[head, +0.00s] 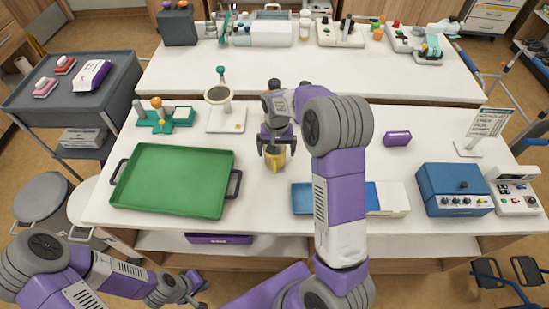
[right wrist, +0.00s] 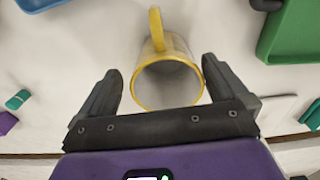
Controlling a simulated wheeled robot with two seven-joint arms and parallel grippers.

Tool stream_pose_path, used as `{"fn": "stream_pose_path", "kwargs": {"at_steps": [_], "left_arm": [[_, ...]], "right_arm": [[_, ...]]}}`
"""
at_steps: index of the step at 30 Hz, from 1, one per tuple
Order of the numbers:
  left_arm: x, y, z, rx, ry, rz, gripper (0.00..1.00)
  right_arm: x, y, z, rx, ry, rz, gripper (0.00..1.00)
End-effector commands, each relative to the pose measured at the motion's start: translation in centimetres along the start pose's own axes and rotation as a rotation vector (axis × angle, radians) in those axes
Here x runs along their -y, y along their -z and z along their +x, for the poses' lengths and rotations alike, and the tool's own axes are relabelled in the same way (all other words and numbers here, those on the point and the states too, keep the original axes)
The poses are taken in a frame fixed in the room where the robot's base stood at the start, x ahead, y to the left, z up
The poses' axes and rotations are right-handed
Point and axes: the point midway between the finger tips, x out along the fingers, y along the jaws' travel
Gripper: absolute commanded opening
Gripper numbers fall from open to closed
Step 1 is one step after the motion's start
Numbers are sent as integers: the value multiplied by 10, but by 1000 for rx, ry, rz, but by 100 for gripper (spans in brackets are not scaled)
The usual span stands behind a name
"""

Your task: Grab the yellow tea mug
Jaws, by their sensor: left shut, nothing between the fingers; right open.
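The yellow tea mug (head: 275,160) stands on the white table, right of the green tray, partly hidden by my right gripper. In the right wrist view the mug (right wrist: 157,42) has a yellow rim and handle and a grey inside, and it looks empty. My right gripper (head: 274,149) is open above the mug. In the right wrist view the open fingers of this gripper (right wrist: 165,88) lie on either side of the mug's rim, with the handle pointing away from the palm. I cannot tell whether they touch it. My left gripper (head: 190,290) is shut and empty, low in front of the table.
A green tray (head: 175,178) with dark handles lies left of the mug. A blue and white item (head: 302,197) lies to the right, partly behind my right arm. A blue box with knobs (head: 453,190) stands further right. A purple block (head: 397,138) lies behind it. Bare table surrounds the mug.

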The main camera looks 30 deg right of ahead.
Motion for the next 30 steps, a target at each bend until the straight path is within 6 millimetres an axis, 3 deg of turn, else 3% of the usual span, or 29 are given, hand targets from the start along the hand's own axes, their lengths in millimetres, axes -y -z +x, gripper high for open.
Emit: {"fn": "stream_pose_path", "kwargs": {"at_steps": [10, 18, 27, 30], "left_arm": [[4, 1, 12, -1, 0, 0, 0], [4, 1, 11, -1, 0, 0, 0], [4, 1, 11, -1, 0, 0, 0], [4, 1, 11, -1, 0, 0, 0]], "right_arm": [[5, 2, 46, 2, -1, 0, 100], [5, 2, 50, -1, 0, 0, 100], [5, 2, 50, -1, 0, 0, 54], [5, 3, 49, -2, 0, 0, 44]]}}
